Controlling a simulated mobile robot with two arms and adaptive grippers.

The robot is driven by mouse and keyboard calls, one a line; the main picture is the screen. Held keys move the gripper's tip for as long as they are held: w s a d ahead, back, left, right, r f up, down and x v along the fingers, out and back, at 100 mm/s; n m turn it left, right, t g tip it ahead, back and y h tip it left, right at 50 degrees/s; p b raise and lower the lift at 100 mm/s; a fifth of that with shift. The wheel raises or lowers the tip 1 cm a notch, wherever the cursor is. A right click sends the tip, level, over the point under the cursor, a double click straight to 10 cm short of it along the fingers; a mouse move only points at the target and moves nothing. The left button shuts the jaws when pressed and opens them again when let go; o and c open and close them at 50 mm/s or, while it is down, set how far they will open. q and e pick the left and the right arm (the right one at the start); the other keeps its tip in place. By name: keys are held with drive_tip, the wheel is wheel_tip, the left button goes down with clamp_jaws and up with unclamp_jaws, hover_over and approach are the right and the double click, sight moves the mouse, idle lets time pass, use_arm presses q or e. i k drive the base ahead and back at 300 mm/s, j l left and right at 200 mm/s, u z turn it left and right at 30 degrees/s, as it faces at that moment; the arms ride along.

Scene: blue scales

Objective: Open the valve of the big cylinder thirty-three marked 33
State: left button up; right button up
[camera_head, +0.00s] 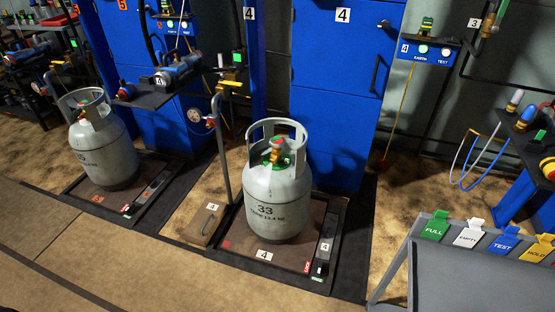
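The big grey cylinder (278,190) marked 33 stands upright on a dark scale platform (284,260) in the middle of the head view. A collar with openings surrounds its top. Inside the collar sits the valve (275,152), with green and red parts. I cannot tell from this view whether the valve is open or closed. No hose is clearly seen joined to it. Neither of my grippers shows in the head view.
A second grey cylinder (103,150) stands on another scale at the left. A blue cabinet (340,80) marked 4 is behind cylinder 33. A grey rack (470,285) with coloured tags is at the lower right. The floor in front is clear.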

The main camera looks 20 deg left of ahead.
sight(276, 142)
drive_tip(key=i+j+z, duration=0.1)
drive_tip(key=j, duration=0.25)
drive_tip(key=i+j+z, duration=0.1)
drive_tip(key=i+j, duration=0.2)
drive_tip(key=i+j+z, duration=0.1)
drive_tip(key=j, duration=0.35)
drive_tip(key=i+j+z, duration=0.1)
drive_tip(key=j, duration=0.3)
drive_tip(key=i, duration=0.1)
